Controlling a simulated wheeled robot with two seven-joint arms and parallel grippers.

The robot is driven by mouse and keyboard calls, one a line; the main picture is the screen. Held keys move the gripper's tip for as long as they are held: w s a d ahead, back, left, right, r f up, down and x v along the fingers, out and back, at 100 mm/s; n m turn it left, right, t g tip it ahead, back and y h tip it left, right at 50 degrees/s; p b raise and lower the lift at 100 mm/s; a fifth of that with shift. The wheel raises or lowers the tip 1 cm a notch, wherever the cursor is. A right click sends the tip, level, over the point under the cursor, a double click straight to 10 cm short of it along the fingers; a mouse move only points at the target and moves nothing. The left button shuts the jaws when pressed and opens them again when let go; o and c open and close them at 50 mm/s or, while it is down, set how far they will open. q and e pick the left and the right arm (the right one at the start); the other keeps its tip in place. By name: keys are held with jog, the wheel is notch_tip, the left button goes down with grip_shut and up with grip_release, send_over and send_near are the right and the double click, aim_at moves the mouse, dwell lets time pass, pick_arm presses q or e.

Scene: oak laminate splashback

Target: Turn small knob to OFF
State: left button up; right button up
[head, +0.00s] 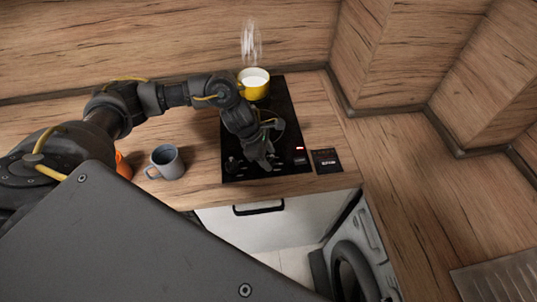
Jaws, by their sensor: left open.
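The black hob (285,105) is set in the wooden worktop. Small dark knobs (231,165) show at its front left edge. My left gripper (265,163) is over the hob's front edge, pointing down, with its jaws open. It hides part of the control area, and I cannot tell which knob is the small one or whether the fingers touch one. A red light (300,148) glows at the hob's front right. My right gripper is not in view.
A grey mug (167,162) and a partly hidden orange object (123,167) stand left of the hob. A dark card (326,160) lies to its right. A washing machine (355,262) is below.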

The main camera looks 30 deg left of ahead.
pick_arm(q)
jog(key=shift+d+f, duration=0.15)
jog(key=shift+f, duration=0.25)
jog(key=shift+c, duration=0.3)
jog(key=c, duration=0.9)
